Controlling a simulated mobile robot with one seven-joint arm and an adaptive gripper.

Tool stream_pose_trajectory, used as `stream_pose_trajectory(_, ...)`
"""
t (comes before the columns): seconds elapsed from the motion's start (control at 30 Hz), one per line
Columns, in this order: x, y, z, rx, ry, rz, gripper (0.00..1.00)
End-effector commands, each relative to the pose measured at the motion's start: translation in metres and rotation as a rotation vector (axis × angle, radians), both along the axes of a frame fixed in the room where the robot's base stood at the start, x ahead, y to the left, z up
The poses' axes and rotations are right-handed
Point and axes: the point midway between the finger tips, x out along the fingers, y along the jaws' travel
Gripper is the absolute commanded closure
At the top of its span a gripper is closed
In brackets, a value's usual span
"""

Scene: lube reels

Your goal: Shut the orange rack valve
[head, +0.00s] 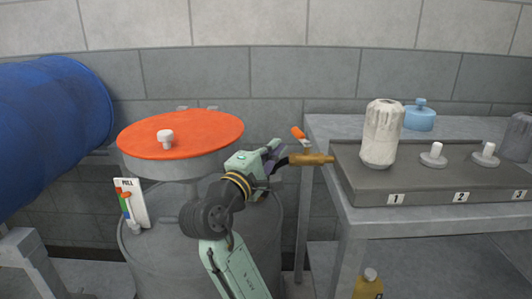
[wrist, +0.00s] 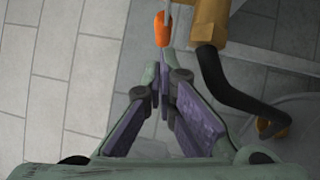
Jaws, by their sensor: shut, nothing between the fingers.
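The orange rack valve lever (head: 298,133) sticks up and to the left above a brass body (head: 312,159) at the left edge of the rack table. My gripper (head: 276,150) is just left of the lever in the head view, with its fingers shut and empty. In the wrist view, the orange grip (wrist: 162,30) lies straight beyond my fingertips (wrist: 163,72), beside the brass body (wrist: 208,18). I cannot tell whether the fingertips touch the grip.
A black hose (wrist: 220,85) curves close to the right of my fingers in the wrist view. The table (head: 420,218) carries a grey tray (head: 365,190) with a whitish filter-like cylinder (head: 382,135).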

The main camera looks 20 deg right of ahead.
Motion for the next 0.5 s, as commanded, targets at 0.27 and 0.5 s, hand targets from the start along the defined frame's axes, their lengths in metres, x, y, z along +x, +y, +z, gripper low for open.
stream_pose_trajectory(0.27,0.024,-0.025,0.005,-0.001,0.001,0.000,1.00)
stream_pose_trajectory(0.5,0.027,-0.027,0.006,0.000,-0.001,0.002,1.00)
